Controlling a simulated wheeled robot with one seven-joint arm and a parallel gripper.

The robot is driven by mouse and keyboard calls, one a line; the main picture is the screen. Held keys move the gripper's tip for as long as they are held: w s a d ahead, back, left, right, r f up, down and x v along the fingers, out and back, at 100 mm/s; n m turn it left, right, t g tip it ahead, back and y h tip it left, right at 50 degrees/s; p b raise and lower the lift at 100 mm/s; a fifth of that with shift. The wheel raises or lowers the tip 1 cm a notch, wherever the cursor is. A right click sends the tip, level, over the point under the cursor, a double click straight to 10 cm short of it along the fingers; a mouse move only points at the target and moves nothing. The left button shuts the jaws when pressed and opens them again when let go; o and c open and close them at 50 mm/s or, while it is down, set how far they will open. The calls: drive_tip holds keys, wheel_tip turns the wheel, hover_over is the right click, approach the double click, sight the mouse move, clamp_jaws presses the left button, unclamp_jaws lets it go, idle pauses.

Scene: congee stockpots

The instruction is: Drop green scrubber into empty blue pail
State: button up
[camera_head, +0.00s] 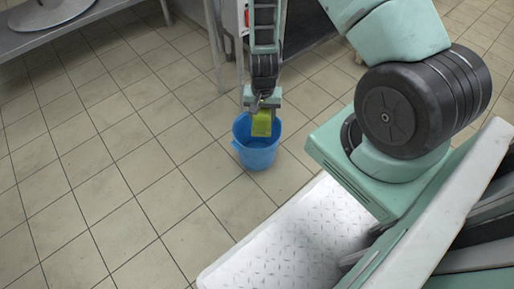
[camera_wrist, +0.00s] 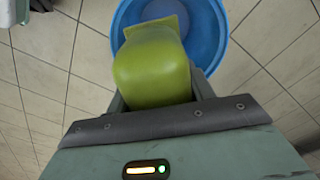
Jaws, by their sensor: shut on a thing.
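The green scrubber (camera_head: 262,123) is held in my gripper (camera_head: 262,104), which points down over the blue pail (camera_head: 257,155). The pail stands upright on the tiled floor. In the wrist view the scrubber (camera_wrist: 153,65) fills the space between the fingers, and the blue pail (camera_wrist: 216,40) lies beyond it. The scrubber overlaps the pail's opening in both views. I cannot tell exactly how far its lower end is above or below the rim. The visible part of the pail's inside is bare; the rest is hidden behind the scrubber and gripper.
A metal table (camera_head: 75,38) with a round metal lid (camera_head: 45,13) stands at the upper left. A pale table leg (camera_head: 214,45) rises behind the pail. The tiled floor (camera_head: 120,170) left of the pail is clear.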

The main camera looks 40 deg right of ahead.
drive_tip(key=shift+f, duration=0.15)
drive_tip(key=o, duration=1.4)
drive_tip(key=shift+c, duration=0.2)
wheel_tip(320, 180, up, 17)
drive_tip(key=p, duration=0.8)
drive_tip(key=shift+r, duration=0.2)
